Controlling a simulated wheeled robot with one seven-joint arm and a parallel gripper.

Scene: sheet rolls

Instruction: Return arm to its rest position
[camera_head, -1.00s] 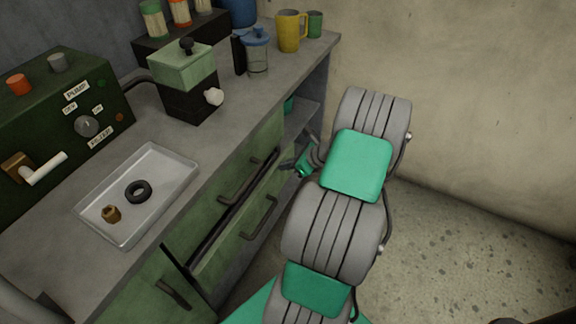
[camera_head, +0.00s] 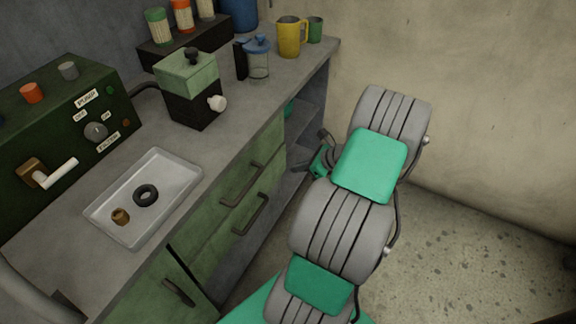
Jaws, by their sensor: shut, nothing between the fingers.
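My arm's grey and green links rise through the middle of the view. My gripper (camera_head: 318,163) is at the far end, low beside the cabinet's right end and partly hidden behind my own arm. It is small in the picture, shut, and holds nothing that I can see. It is apart from the green drawer fronts (camera_head: 222,203), which look flush with the cabinet.
On the counter (camera_head: 75,215) are a metal tray (camera_head: 183,192) with a black ring (camera_head: 145,195) and a brass piece (camera_head: 120,216), a green-lidded box (camera_head: 190,90), a jar (camera_head: 257,62) and a yellow mug (camera_head: 289,38). Open floor (camera_head: 450,250) lies to the right.

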